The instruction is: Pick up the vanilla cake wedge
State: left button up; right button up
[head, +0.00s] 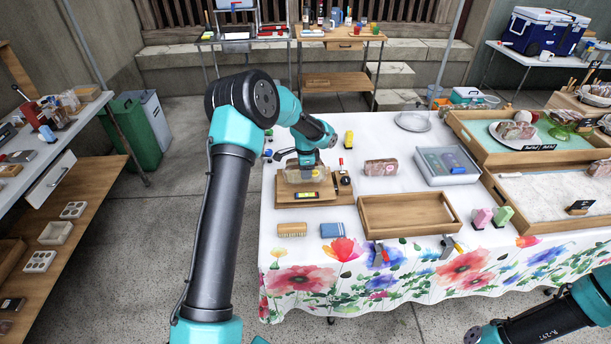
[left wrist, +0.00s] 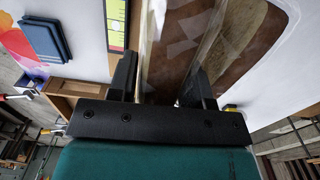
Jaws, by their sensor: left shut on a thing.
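My left gripper (head: 308,166) is over the wooden board (head: 287,199) on the left part of the table. It is shut on a clear, pale-looking pack (head: 296,176), which I take to be the vanilla cake wedge. In the left wrist view, the two dark fingers (left wrist: 160,82) stand on either side of the clear pack (left wrist: 185,45), with brown and tan showing through it. The gripper hides part of the pack in the head view. I cannot tell whether the pack touches the board. My right arm shows at the bottom right, its gripper out of view.
A yellow-edged label (head: 306,195) lies on the board. An empty wooden tray (head: 410,232) is to the right, with a wrapped loaf (head: 381,167) behind it. Cloth behind the loaf is mostly clear.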

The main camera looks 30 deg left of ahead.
pick_arm(q)
jog(key=s+d+r, duration=0.1)
jog(key=s+d, duration=0.7)
jog(key=s, duration=0.5)
jog(key=shift+s+d+r, duration=0.2)
jog(key=shift+s+r, duration=0.05)
jog(key=shift+s, duration=0.1)
jog(key=shift+w, duration=0.1)
